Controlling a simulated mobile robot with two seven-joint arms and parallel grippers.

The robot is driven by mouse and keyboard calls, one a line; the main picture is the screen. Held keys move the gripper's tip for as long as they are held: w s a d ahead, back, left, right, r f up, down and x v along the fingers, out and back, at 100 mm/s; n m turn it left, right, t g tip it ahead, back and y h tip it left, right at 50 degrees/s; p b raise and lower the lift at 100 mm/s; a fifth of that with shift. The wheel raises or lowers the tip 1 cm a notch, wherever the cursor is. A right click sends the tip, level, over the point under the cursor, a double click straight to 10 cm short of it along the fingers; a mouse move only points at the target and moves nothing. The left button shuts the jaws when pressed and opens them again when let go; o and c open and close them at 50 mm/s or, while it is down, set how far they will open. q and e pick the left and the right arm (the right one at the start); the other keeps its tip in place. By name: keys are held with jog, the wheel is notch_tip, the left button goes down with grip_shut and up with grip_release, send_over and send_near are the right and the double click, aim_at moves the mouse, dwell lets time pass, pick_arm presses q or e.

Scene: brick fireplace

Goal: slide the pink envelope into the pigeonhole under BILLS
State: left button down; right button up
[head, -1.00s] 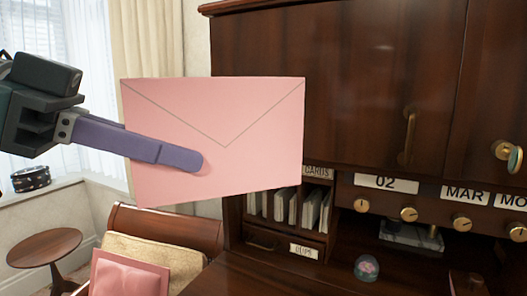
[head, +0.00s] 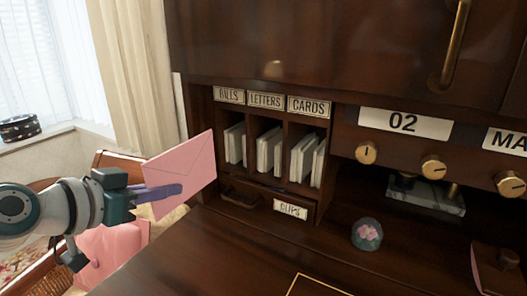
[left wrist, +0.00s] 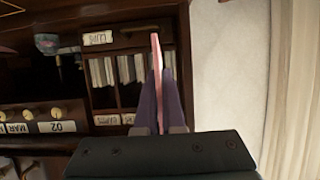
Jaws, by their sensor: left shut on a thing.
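My left gripper (head: 160,192) is shut on the pink envelope (head: 190,165) and holds it upright and tilted, to the left of the desk's pigeonholes. In the left wrist view the envelope (left wrist: 156,55) shows edge-on between the two purple fingers (left wrist: 157,95). The BILLS label (head: 229,95) is above the leftmost pigeonhole, which holds white papers (head: 235,143). The envelope's right edge is just left of this pigeonhole in the head view; I cannot tell the gap in depth. My right gripper is not in view.
Pigeonholes under LETTERS (head: 265,100) and CARDS (head: 309,106) also hold white papers. A CLIPS drawer (head: 290,209) is below. A glass dome with a pink flower (head: 367,234) stands on the desk top (head: 230,258). A chair with a pink cushion (head: 110,250) is at lower left.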

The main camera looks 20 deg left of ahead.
aim_at(206, 167)
pick_arm(q)
jog(key=shift+s, duration=0.15)
jog(key=shift+f, duration=0.1)
jog(key=shift+w+d+f+b, duration=0.1)
jog(key=shift+w+b, duration=0.5)
jog(key=shift+w, duration=0.8)
jog(key=shift+w+d+f+b, duration=0.1)
jog(key=shift+w+b, duration=0.45)
jog(key=shift+w, duration=0.8)
jog(key=shift+w+d+b, duration=0.1)
jog(key=shift+w+b, duration=0.6)
jog(key=shift+w, duration=0.6)
jog(key=shift+w+d+f+b, duration=0.1)
jog(key=shift+w+f+b, duration=0.05)
jog(key=shift+w+b, duration=0.95)
jog(key=w+b, duration=0.3)
jog(key=w, duration=0.1)
jog(key=shift+w+d+f, duration=0.1)
jog(key=shift+d, duration=0.05)
jog(key=w+b, duration=0.2)
jog(key=b, duration=0.1)
jog(key=shift+w+d, duration=0.1)
jog(key=shift+w, duration=0.15)
jog(key=shift+w+b, duration=0.35)
jog(key=shift+b, duration=0.1)
